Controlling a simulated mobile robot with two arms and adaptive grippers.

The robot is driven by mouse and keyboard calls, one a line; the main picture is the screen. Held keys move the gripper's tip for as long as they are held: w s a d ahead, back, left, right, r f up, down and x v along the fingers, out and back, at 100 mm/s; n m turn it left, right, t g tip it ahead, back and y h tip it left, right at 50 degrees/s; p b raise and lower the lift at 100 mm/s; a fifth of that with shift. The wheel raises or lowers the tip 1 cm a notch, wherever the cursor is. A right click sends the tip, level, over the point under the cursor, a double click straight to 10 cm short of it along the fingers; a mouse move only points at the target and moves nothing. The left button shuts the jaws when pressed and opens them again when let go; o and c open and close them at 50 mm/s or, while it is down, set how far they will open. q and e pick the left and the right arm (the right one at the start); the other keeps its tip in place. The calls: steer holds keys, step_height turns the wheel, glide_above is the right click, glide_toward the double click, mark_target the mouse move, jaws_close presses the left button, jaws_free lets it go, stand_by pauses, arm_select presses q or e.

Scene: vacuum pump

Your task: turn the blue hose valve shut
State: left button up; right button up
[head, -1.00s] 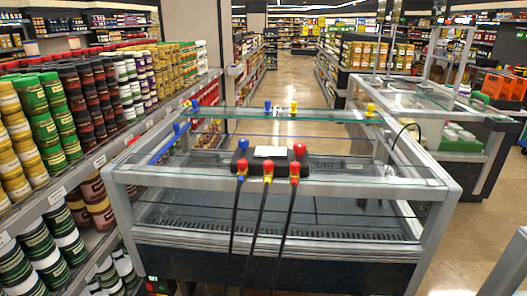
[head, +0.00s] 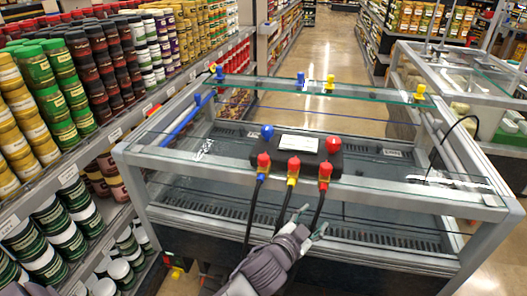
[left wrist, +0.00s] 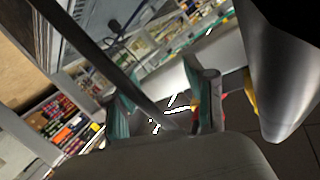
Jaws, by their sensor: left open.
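A black manifold block (head: 262,153) with a white label lies on the glass top of the freezer case. It has a blue knob (head: 267,131) at its left end and a red knob (head: 333,143) at its right. Three dark hoses hang from its front. My left gripper (head: 312,221) is open, below and right of the fittings, near the right-hand hose. Its fingers also show in the left wrist view (left wrist: 165,108). My right gripper is out of view.
The freezer case (head: 400,193) has a metal frame and glass top. Blue (head: 300,79) and yellow (head: 330,83) small fittings stand on its back rail, and a blue tube lies at its left. Shelves of jars (head: 60,120) flank the left side.

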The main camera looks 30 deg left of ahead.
arm_select(q)
steer(key=w+d+r+m+t+h, duration=0.15)
steer(key=d+r+m+h, duration=0.25)
steer(key=r, duration=0.5)
steer(key=w+d+r+m+t+h, duration=0.1)
steer(key=d+r+m+t+h, duration=0.2)
steer(key=r, duration=0.6)
steer(key=s+d+r+m+g+h, duration=0.2)
steer(key=d+r+m+g+h, duration=0.4)
steer(key=d+m+g+h, duration=0.55)
steer(key=m+g+y, duration=0.8)
steer(key=y, duration=1.3)
glide_toward(263, 156)
step_height(263, 156, down, 9)
steer(key=p, duration=0.3)
steer(key=shift+w+f, duration=0.1)
steer(key=shift+f, duration=0.1)
